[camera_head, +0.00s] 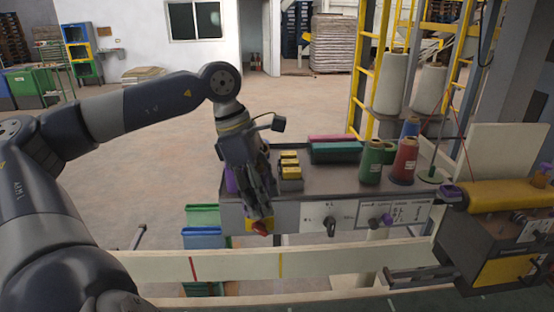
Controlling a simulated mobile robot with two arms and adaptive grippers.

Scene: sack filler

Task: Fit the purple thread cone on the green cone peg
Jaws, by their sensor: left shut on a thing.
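My left gripper (258,200) hangs down at the left end of the grey machine table. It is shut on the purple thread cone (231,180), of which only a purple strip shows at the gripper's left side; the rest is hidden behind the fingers. A green round base (433,176) with a thin upright stands at the right of the table, apart from the gripper; it looks like the green cone peg. My right gripper is not in view.
On the table (335,178) stand a green cone (371,162), a red cone (404,162) and a blue cone (410,127). Yellow-topped blocks (290,168) are close beside the gripper. Pink and teal boxes (336,151) lie behind. A yellow-armed sewing head (500,196) is at right.

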